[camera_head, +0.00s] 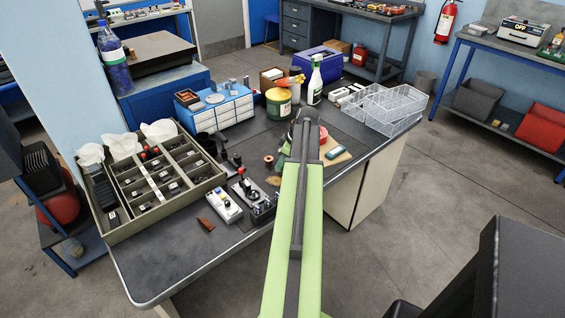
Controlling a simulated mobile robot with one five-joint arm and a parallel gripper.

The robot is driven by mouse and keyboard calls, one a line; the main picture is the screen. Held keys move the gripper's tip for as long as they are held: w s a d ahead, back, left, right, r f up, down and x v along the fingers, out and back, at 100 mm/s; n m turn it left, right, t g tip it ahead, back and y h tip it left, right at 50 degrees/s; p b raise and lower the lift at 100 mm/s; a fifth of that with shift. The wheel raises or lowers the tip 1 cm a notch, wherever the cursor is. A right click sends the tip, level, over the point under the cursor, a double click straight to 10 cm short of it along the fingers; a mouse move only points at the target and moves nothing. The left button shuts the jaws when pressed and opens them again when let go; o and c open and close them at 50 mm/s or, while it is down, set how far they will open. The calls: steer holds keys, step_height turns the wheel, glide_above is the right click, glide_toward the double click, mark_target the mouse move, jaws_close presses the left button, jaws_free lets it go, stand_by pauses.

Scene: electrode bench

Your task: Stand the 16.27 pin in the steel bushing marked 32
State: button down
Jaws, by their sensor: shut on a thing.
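My green arm reaches up over the bench from the bottom of the view. Its far end is dark and hides what lies behind it, and I cannot make out my gripper's fingers. I cannot pick out the 16.27 pin or the steel bushing marked 32, as the markings are too small to read. A grey divided tray (112,227) on the left of the bench holds small dark parts with pale labels. A dark block (263,211) with several small upright pieces stands left of my arm. A light grey box (225,208) with dark knobs is beside it.
The dark bench (165,268) has free room along its front left edge. A brown piece (206,224) lies there. Behind stand a blue drawer cabinet (238,110), a green and yellow tub (278,104) and a spray bottle (315,82). Clear bins (392,105) fill the back right.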

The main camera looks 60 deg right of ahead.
steer(key=c, duration=1.2)
jaws_free()
steer(key=shift+c, duration=0.2)
steer(key=p+v, duration=1.6)
steer(key=v, duration=0.1)
steer(key=shift+r, duration=0.2)
steer(key=shift+s, duration=0.1)
